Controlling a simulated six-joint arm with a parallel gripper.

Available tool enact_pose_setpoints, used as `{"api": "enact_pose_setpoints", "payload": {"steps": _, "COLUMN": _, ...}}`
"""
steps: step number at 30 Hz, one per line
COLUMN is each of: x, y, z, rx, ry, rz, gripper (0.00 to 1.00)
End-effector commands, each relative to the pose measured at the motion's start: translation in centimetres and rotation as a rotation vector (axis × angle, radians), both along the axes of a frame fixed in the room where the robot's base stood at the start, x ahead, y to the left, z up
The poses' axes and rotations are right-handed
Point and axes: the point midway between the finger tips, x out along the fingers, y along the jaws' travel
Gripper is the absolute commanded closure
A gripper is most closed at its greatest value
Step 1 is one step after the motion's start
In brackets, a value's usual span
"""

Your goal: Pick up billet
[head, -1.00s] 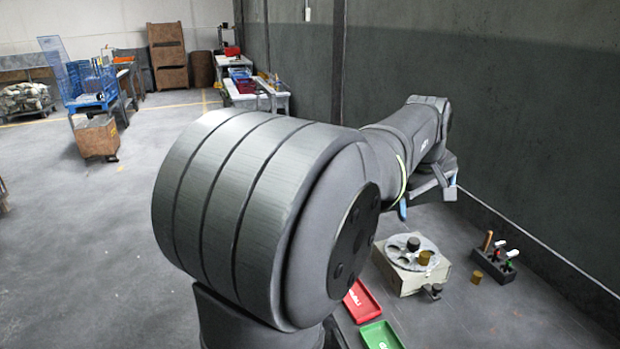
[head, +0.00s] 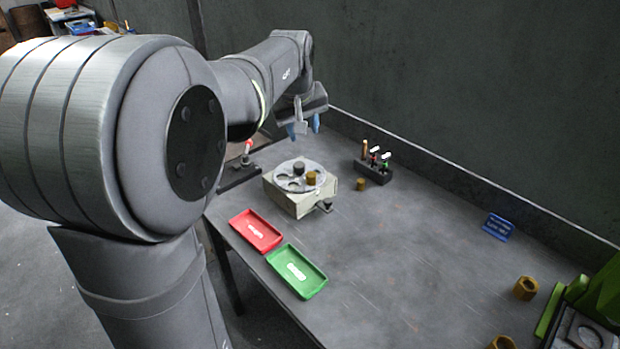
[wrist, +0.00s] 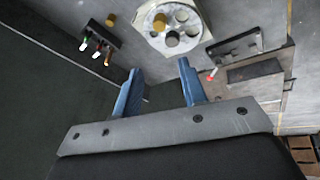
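Several short cylinders that could be the billet are in view. A brown one (head: 313,178) and a dark grey one (head: 299,168) sit on the round plate (head: 285,182) of a beige box. Both also show in the wrist view, brown (wrist: 160,20) and dark grey (wrist: 172,39). Another brown cylinder (head: 360,184) stands on the table right of the box; it shows in the wrist view too (wrist: 110,20). My gripper (head: 303,127) is above and behind the plate. In the wrist view its blue fingers (wrist: 158,72) are apart with nothing between them.
A red tray (head: 256,231) and a green tray (head: 297,271) lie in front of the box. A black tool rack (head: 373,171) stands behind right. A blue sign (head: 498,227), two brown nut-like pieces (head: 525,288) and a green machine (head: 603,295) are at right. The middle table is clear.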

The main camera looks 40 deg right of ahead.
Motion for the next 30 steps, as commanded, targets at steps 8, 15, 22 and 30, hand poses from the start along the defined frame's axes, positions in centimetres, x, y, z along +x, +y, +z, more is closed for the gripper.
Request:
{"api": "enact_pose_setpoints", "payload": {"steps": 8, "x": -0.1, "y": -1.6, "z": -2.5, "rx": 0.112, "ry": -0.146, "rz": -0.372, "gripper": 0.62}}
{"api": "enact_pose_setpoints", "payload": {"steps": 15, "x": 0.4, "y": -2.4, "z": -4.9, "rx": 0.133, "ry": -0.165, "rz": -0.428, "gripper": 0.62}}
{"api": "enact_pose_setpoints", "payload": {"steps": 22, "x": 1.7, "y": -3.9, "z": -9.6, "rx": 0.132, "ry": -0.164, "rz": -0.426, "gripper": 0.62}}
{"api": "enact_pose_setpoints", "payload": {"steps": 30, "x": 2.8, "y": -5.2, "z": -13.6, "rx": 0.13, "ry": -0.166, "rz": -0.425, "gripper": 0.62}}
